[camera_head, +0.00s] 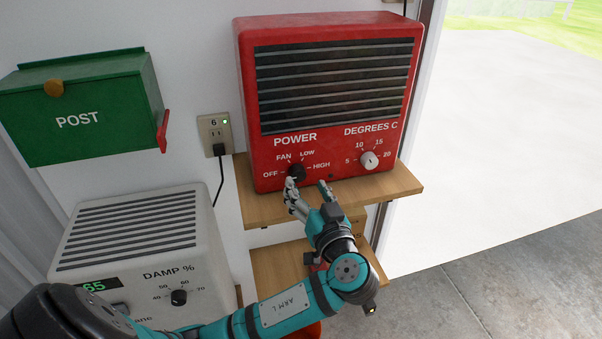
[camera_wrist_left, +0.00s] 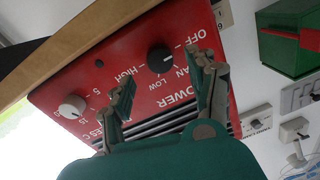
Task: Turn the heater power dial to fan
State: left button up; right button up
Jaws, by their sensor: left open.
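The red heater (camera_head: 335,154) stands on a wooden shelf. Its black POWER dial (camera_head: 296,173) is low on the front, with OFF, FAN, LOW and HIGH printed around it. My left gripper (camera_head: 307,185) is open in front of the heater's lower edge. In the head view one finger is just below the dial and the other is to its right. In the left wrist view the dial (camera_wrist_left: 160,59) appears between the two spread fingers, with no clear contact. I cannot tell surely which setting the dial points at. My right gripper is not seen.
A white DEGREES C dial (camera_head: 369,160) sits right of the POWER dial. The wooden shelf (camera_head: 404,182) is below the heater. A white dehumidifier (camera_head: 150,262), a green post box (camera_head: 90,110) and a wall socket (camera_head: 214,128) with a plugged cord are to the left.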

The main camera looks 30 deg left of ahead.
aim_at(300, 177)
pick_arm(q)
jog(key=shift+p+x, duration=0.3)
jog(key=shift+x, duration=1.9)
jog(key=shift+c, duration=0.3)
jog(key=c, duration=1.1)
jog(key=shift+m, duration=0.3)
jog(key=m+p, duration=0.2)
jog(key=m, duration=0.3)
jog(key=shift+m, duration=0.3)
jog(key=m+t+p, duration=0.1)
jog(key=m+p, duration=0.1)
jog(key=m, duration=0.3)
jog(key=shift+f+m, duration=0.1)
jog(key=shift+m, duration=0.3)
jog(key=shift+p, duration=0.3)
